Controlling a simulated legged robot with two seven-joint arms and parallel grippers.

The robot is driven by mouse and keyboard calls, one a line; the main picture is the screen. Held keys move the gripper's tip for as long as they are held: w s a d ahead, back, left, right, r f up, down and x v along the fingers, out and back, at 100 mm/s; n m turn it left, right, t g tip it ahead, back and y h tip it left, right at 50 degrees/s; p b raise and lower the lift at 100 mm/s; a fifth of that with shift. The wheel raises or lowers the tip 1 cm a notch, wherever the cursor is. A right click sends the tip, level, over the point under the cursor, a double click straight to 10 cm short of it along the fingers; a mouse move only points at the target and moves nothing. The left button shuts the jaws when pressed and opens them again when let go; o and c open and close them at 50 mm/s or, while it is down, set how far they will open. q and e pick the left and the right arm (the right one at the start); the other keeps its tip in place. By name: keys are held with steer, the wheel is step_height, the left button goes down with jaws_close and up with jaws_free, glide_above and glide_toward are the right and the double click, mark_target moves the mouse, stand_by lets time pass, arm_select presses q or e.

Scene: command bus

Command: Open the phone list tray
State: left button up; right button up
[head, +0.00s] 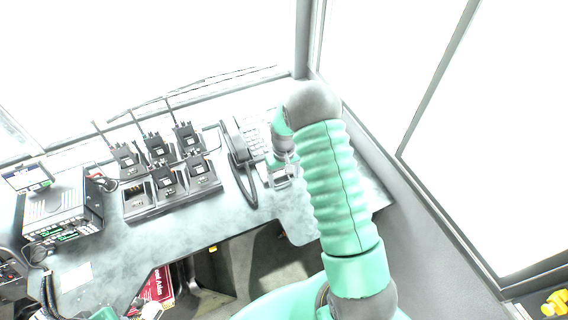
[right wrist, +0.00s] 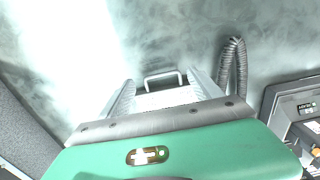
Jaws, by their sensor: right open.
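The desk phone (head: 256,136) stands on the grey desk, with its dark handset (head: 238,148) on its left side. In the right wrist view, a thin, pale loop handle (right wrist: 163,76) shows on the pale phone list tray (right wrist: 166,98). My right gripper (head: 281,178) is at the front of the phone, in front of the tray. In the right wrist view its two fingers (right wrist: 162,90) are apart, one on each side of the handle. I cannot tell whether they touch it. A green part at the lower left edge may be my left gripper (head: 105,314), mostly cut off.
Several radios stand in a black charger (head: 172,203) left of the phone. A radio console (head: 65,210) is further left. The handset's coiled cord (right wrist: 232,68) lies beside the right gripper. A window wall is to the right.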

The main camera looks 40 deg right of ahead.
step_height(320, 180, up, 14)
steer(key=shift+r+b, duration=0.25)
steer(key=shift+b, duration=0.15)
steer(key=shift+d, duration=0.1)
